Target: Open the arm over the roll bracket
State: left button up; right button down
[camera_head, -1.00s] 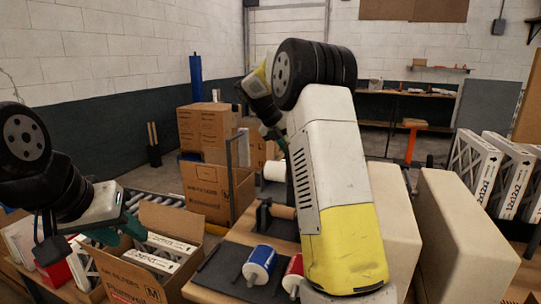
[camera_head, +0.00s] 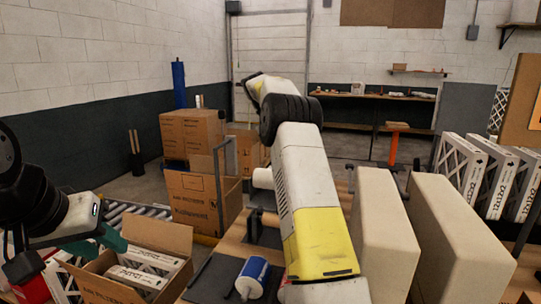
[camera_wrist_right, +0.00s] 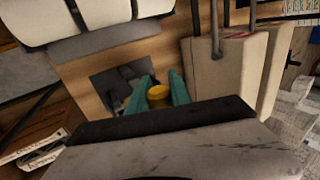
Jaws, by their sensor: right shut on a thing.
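The roll bracket shows partly in the head view as a dark stand (camera_head: 252,222) on the bench, left of my right arm, which hides the rest. In the right wrist view its dark base plate (camera_wrist_right: 108,88) lies on the wooden bench top. My right gripper (camera_wrist_right: 157,92) shows there with its teal fingers on either side of a small yellow round thing (camera_wrist_right: 158,96), shut on it. In the head view that gripper is hidden behind my arm. My left gripper (camera_head: 96,241) hangs over an open carton, its teal fingers apart and empty.
The open carton (camera_head: 128,288) holds white boxed filters. A blue-and-white roll (camera_head: 252,277) lies on a dark mat. Two beige blocks (camera_head: 379,235) stand right of my right arm, with boxed filters (camera_head: 480,170) beyond. Stacked cartons (camera_head: 193,134) stand behind.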

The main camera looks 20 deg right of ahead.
jog(key=shift+f, duration=0.1)
jog(key=c, duration=1.2)
grip_release()
jog(key=shift+o, duration=0.2)
jog(key=shift+r, duration=1.85)
jog(key=o, duration=0.3)
jog(key=s+a, duration=0.3)
jog(key=s, duration=0.4)
jog(key=s+a+r, duration=0.1)
jog(key=s+a, duration=0.2)
jog(key=s, duration=0.3)
jog(key=shift+s+a+r, duration=0.15)
jog(key=shift+s+r, duration=0.1)
jog(key=shift+s, duration=0.5)
jog(key=c, duration=0.3)
jog(key=shift+a, duration=0.2)
